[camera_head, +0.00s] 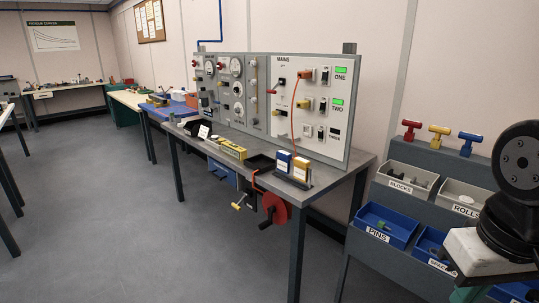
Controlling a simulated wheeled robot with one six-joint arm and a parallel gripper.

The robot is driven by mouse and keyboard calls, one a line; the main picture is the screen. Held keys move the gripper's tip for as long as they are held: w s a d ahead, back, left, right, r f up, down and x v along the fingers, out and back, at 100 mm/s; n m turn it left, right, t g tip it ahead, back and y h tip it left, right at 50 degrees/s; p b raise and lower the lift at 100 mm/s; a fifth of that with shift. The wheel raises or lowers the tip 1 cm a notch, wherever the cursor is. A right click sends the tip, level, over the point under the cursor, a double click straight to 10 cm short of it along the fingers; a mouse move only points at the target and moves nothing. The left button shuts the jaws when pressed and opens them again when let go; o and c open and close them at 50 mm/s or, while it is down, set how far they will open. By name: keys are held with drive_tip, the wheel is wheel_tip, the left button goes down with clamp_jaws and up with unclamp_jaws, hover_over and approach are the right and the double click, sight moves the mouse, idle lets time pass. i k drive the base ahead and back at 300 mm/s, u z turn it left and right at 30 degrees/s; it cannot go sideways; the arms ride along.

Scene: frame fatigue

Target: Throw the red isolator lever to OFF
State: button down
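A grey-framed white panel marked MAINS (318,62) stands at the back of the long bench. On its left side, below the MAINS label, a small black switch body (281,81) has a red-ended lever (271,91) that points down and to the left. This looks like the isolator lever; its ON and OFF marks are too small to read. Part of my arm shows at the right edge, far from the panel. My gripper's fingers are not in view.
Plugs sit beside ONE (341,70) and TWO (338,102), both labels green; THREE (333,135) is dark. A red cable (293,120) hangs on the panel. The bench (345,170) holds boxes; a bin rack (385,185) stands right. Grey floor (220,240) is clear in front.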

sight(272, 91)
drive_tip(key=u, duration=0.15)
drive_tip(key=i, duration=2.4)
drive_tip(key=u, duration=0.15)
